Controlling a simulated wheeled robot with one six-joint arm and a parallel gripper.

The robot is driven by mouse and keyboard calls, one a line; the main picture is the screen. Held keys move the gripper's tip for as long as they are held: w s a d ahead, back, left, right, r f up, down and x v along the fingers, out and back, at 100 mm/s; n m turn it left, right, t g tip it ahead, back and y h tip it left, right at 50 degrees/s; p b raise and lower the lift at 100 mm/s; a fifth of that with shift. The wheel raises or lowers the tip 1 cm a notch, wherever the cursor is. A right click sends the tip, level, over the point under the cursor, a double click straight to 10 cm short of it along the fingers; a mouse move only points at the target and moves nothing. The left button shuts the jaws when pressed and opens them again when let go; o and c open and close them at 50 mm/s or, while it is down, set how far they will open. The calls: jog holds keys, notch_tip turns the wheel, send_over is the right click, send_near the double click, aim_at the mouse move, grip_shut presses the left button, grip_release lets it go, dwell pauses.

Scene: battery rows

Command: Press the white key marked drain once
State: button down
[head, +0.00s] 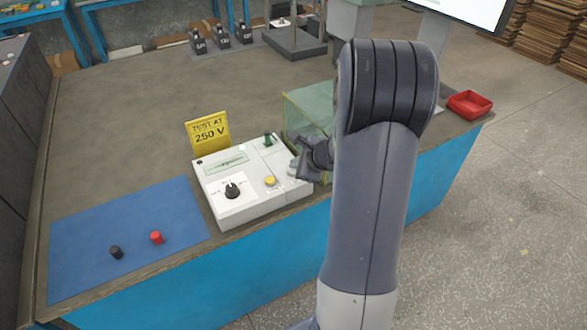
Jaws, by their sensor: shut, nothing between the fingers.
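A white tester box (247,212) stands on the bench near its front edge. Its top carries a black rotary dial (232,190), a yellow button (269,181), a green switch (268,139) and a meter window (226,163). I cannot make out a white key marked drain; the markings are too small to read, and my gripper hides part of the panel's right side. My gripper (302,172) is shut and empty, over or close to the right edge of the box. Whether it touches the panel cannot be told.
A yellow sign reading "TEST AT 250 V" (208,132) stands behind the box. A greenish clear case (308,108) is behind my gripper, partly hidden by my arm. A blue mat (120,220) holds a black cap (116,252) and a red cap (156,237). A red tray (469,105) sits right.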

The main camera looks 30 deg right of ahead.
jog(key=shift+r, duration=0.3)
notch_tip(320, 180, up, 5)
jog(key=p, duration=0.4)
dwell(0.9)
